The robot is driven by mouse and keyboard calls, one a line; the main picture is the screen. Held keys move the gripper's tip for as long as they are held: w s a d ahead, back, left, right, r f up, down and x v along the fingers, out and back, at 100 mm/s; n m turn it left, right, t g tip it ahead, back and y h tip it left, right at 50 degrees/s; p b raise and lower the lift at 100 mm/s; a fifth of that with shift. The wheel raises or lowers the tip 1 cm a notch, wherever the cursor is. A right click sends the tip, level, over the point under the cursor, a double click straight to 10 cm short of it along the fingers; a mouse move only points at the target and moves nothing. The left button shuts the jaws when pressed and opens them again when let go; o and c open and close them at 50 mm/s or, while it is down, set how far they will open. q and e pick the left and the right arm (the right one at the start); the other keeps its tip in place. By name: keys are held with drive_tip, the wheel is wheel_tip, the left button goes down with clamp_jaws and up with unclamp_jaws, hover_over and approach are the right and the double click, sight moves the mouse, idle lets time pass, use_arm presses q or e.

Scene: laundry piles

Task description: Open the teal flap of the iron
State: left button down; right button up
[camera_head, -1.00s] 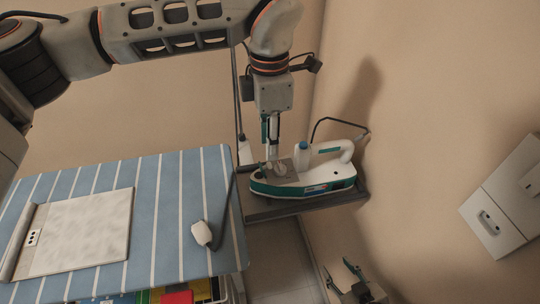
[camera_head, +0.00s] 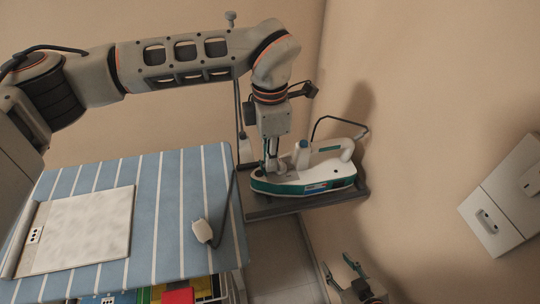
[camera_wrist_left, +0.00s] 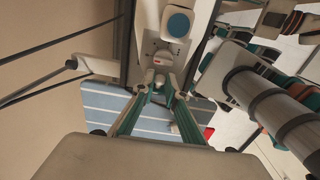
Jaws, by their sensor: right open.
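The white and teal iron (camera_head: 318,183) rests on a dark shelf beside the wall. It has a blue-capped white knob (camera_head: 302,158) on top and a small teal piece (camera_head: 330,149) by its handle. I cannot tell for sure which teal part is the flap. My left gripper (camera_head: 272,170) points down at the left part of the iron's top and hides some of it. In the left wrist view its fingertips (camera_wrist_left: 162,88) are close together in front of the iron (camera_wrist_left: 166,50); contact is unclear. My right gripper (camera_head: 350,272) is open and empty, low in the picture.
The blue striped ironing board (camera_head: 165,215) lies left of the iron, with a pale panel (camera_head: 85,230) and a white plug (camera_head: 202,232) on it. The dark shelf (camera_head: 290,210) carries the iron. A white wall unit (camera_head: 500,210) is at the right.

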use_arm(q)
drive_tip(key=shift+d+y+p, duration=0.25)
drive_tip(key=shift+y+p, duration=0.1)
drive_tip(key=shift+y, duration=0.15)
drive_tip(key=c, duration=2)
unclamp_jaws()
drive_tip(key=shift+c, duration=0.2)
wheel_tip(320, 180, up, 12)
drive_tip(key=d, duration=0.1)
drive_tip(key=shift+w+d, duration=0.2)
drive_tip(key=shift+d, duration=0.05)
drive_tip(key=shift+f, duration=0.1)
